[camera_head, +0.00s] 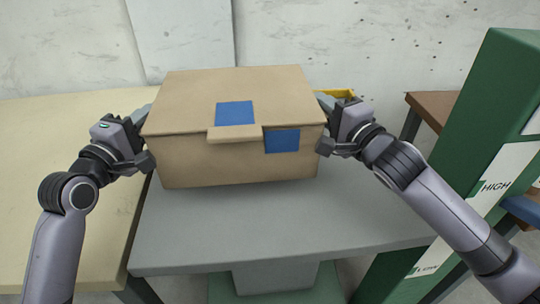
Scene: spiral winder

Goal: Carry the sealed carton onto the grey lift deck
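The sealed carton (185,155) is a closed brown box with a blue patch on its lid, a blue patch on its front and a cardboard flap between them. It is level, over the back of the grey lift deck (270,222). A dark shadow lies under its front edge; I cannot tell whether it rests on the deck or is slightly above. My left gripper (148,135) is at its left side and my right gripper (324,122) at its right side. Both seem to touch it. Their fingertips are partly hidden by the carton, so their closure is unclear.
A pale yellow table (60,150) adjoins the deck on the left. A green panel (480,110) marked HIGH and LOW stands at the right. A brown surface (434,106) and a yellow object (346,93) are behind. The deck's front is bare.

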